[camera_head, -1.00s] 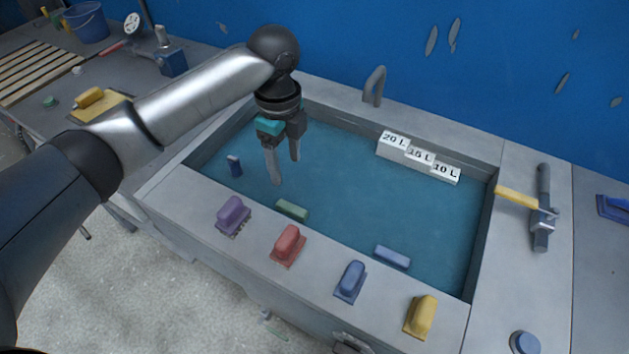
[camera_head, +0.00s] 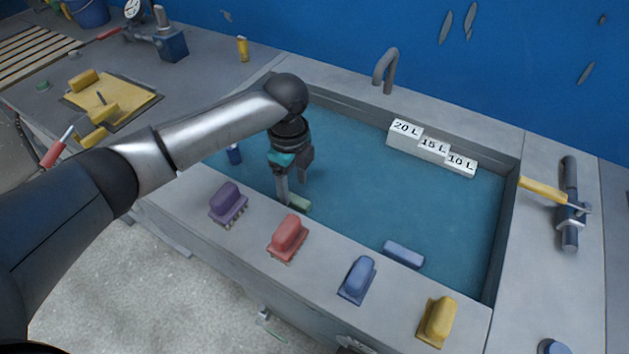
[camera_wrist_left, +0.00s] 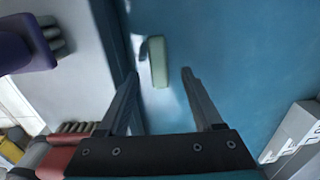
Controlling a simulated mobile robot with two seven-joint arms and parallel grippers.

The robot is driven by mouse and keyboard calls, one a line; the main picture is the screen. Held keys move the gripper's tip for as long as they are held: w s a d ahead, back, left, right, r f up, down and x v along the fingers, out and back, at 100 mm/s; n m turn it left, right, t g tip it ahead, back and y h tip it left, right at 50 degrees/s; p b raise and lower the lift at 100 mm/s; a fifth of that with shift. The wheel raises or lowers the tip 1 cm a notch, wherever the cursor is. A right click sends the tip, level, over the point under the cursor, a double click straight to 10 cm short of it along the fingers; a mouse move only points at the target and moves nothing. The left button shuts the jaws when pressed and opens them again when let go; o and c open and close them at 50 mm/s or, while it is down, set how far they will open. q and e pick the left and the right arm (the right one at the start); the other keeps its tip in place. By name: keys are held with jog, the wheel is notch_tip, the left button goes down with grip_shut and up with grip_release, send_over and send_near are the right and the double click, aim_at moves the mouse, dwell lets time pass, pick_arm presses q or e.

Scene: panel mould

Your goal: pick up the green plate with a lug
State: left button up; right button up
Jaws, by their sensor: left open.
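The green plate (camera_head: 299,202) lies in the blue basin near its front wall, partly hidden behind my left gripper in the head view. In the left wrist view the plate (camera_wrist_left: 159,62) is pale green and oblong, with a small lug on its left side. My left gripper (camera_head: 293,188) points down over the basin, just above the plate. Its fingers are open and empty. In the wrist view the plate shows between and beyond the fingertips (camera_wrist_left: 160,76); I cannot tell the exact height gap. My right gripper is not in view.
The basin's front ledge carries purple (camera_head: 228,202), red (camera_head: 288,237), blue (camera_head: 357,278) and yellow (camera_head: 437,320) handled tools. A blue block (camera_head: 403,254) lies in the basin to the right, a dark blue piece (camera_head: 234,155) at left. White litre steps (camera_head: 432,148) stand at the back.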

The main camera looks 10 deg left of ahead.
aim_at(293, 198)
pick_arm(q)
jog(key=shift+f, duration=0.35)
notch_tip(293, 198, down, 4)
jog(key=shift+a+f+b, duration=0.15)
jog(key=shift+f+b, duration=0.05)
jog(key=shift+b, duration=0.8)
grip_shut()
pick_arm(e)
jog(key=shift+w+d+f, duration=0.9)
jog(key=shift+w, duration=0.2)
pick_arm(q)
jog(key=shift+r, duration=0.1)
